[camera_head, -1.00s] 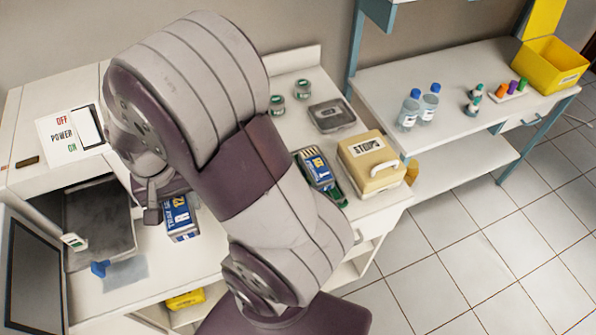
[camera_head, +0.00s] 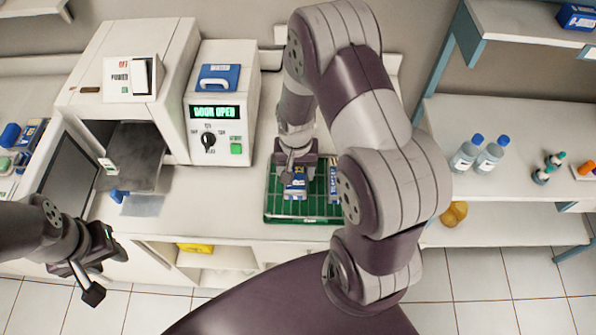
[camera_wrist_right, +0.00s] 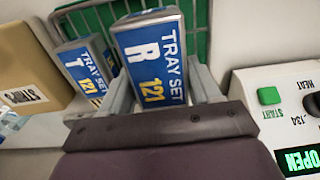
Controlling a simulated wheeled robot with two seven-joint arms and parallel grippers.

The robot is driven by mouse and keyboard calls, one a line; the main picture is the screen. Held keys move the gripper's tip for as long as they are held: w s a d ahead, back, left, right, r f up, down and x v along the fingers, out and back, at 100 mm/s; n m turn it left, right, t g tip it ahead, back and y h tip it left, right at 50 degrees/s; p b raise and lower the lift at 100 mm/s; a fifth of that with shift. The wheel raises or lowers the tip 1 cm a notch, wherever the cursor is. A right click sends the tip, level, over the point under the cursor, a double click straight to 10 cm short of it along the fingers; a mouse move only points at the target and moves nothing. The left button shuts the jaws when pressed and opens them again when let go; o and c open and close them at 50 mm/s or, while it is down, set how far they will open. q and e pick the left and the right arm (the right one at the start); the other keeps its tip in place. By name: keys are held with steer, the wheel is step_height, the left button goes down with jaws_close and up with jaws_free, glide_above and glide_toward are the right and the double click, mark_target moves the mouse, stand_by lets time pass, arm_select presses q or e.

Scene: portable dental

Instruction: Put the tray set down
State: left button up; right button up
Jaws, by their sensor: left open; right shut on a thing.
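My right gripper (camera_head: 294,165) points down over the green wire rack (camera_head: 300,213) on the counter. My left gripper (camera_head: 98,279) is open and empty, low at the left, in front of the counter.
A white unit reading DOOR OPEN (camera_head: 222,130) stands left of the rack. A steriliser with an open door (camera_head: 66,172) is further left. A tan box (camera_wrist_right: 30,80) stands beside the rack. My right arm hides the counter's right part.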

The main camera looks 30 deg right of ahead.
steer(key=shift+w+d+f, duration=0.1)
steer(key=shift+w+f, duration=0.3)
steer(key=shift+w, duration=0.15)
steer(key=shift+w+d+f, duration=0.1)
steer(key=shift+w+f, duration=0.25)
steer(key=shift+w, duration=0.2)
steer(key=f, duration=0.1)
steer(key=f+p, duration=0.1)
steer(key=f, duration=0.1)
steer(key=shift+a+f, duration=0.25)
steer(key=shift+f, duration=0.05)
steer(key=shift+w+f, duration=0.1)
steer(key=shift+f, duration=0.05)
steer(key=shift+d, duration=0.15)
steer(key=shift+f, duration=0.2)
steer(key=o, duration=1.2)
